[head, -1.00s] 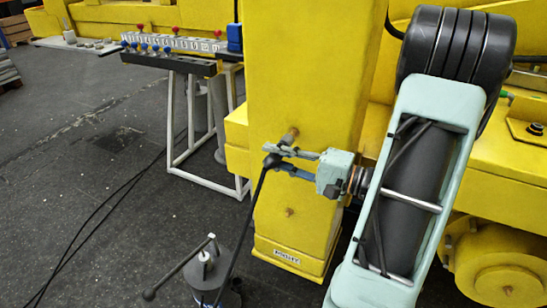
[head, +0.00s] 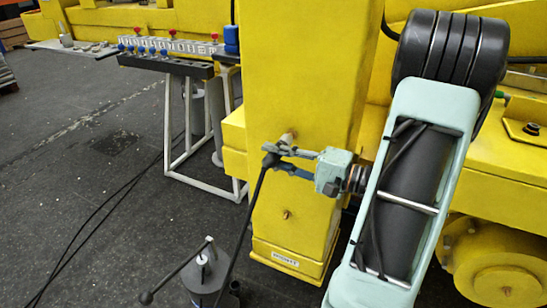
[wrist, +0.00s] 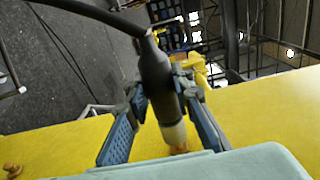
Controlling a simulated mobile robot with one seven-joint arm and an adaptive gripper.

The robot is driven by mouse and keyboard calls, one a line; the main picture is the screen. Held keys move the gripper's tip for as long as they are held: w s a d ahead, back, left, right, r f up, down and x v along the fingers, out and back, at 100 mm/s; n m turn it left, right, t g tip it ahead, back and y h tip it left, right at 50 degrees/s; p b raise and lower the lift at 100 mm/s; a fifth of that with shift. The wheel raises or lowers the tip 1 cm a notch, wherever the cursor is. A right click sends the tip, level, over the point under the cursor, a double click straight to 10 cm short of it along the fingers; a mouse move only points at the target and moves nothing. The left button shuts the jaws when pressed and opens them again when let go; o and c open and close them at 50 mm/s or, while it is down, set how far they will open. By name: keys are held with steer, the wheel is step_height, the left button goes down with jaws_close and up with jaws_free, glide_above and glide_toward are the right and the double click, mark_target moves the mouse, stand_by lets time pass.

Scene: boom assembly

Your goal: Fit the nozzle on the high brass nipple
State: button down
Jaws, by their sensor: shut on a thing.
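My gripper (head: 274,159) is shut on the nozzle, a dark cylinder with a pale end sleeve, in front of the yellow column (head: 305,80). In the wrist view the nozzle (wrist: 155,75) lies between the two fingers, its pale end toward the column. A brass tip, the high brass nipple (wrist: 179,149), shows just beyond that end; I cannot tell whether they touch. In the head view the high nipple (head: 288,137) stands just above and behind my gripper. A lower brass nipple (head: 286,213) sits further down the column. A black hose (head: 238,232) hangs from the nozzle.
A grey pump with a lever (head: 207,272) stands on the floor below. A table (head: 172,135) with a rack of small parts (head: 170,45) stands behind at the left. Black cables lie on the floor, which is otherwise open at the left. Yellow machine parts (head: 500,160) flank the arm at the right.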

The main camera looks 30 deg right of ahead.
steer(key=shift+w+d+b, duration=0.35)
steer(key=shift+w+d, duration=0.25)
steer(key=shift+d, duration=0.15)
stand_by(0.8)
steer(key=c, duration=1.6)
jaws_free()
